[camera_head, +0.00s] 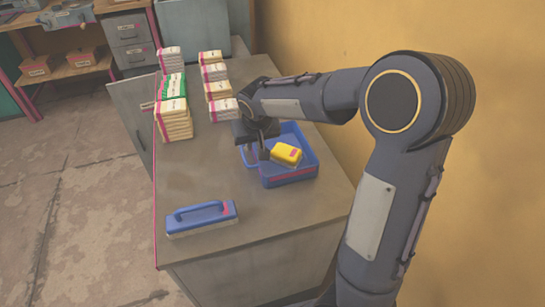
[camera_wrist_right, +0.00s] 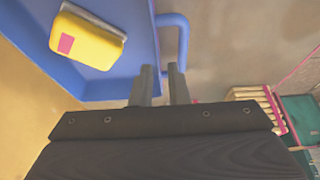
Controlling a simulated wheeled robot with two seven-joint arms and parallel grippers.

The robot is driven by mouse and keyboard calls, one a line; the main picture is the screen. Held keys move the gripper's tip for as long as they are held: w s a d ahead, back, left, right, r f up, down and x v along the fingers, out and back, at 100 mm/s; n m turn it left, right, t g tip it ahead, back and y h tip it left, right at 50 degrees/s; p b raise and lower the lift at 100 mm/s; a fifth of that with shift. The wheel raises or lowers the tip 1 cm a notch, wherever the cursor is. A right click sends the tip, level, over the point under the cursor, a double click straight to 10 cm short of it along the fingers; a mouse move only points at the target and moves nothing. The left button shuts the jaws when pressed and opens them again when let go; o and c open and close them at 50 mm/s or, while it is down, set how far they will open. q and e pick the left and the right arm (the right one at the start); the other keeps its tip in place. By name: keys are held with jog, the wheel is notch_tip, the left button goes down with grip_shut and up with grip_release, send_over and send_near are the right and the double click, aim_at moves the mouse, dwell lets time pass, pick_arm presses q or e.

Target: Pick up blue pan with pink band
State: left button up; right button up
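The blue pan (camera_head: 300,139) has a pink band on its near side and stands on the grey cabinet top. A yellow block with a pink patch (camera_head: 286,154) rests in it. The pan's loop handle (camera_head: 247,158) is on its left side. My right gripper (camera_head: 262,151) points down at the pan's handle side and hides part of it. In the right wrist view, the two fingers (camera_wrist_right: 161,84) stand apart, close to the handle (camera_wrist_right: 184,45). I cannot tell whether they touch it. The pan (camera_wrist_right: 120,88) fills the upper left there. My left gripper is not in view.
A blue-handled brush (camera_head: 201,216) lies at the near left of the cabinet top (camera_head: 260,225). Stacks of wrapped packets (camera_head: 174,120) stand farther back. A yellow wall (camera_head: 330,35) runs close along the right side. The middle front of the top is clear.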

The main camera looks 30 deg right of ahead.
jog(key=x, duration=0.5)
jog(key=shift+s+d+f, duration=0.15)
jog(key=shift+s, duration=0.05)
jog(key=shift+c, duration=0.4)
grip_shut()
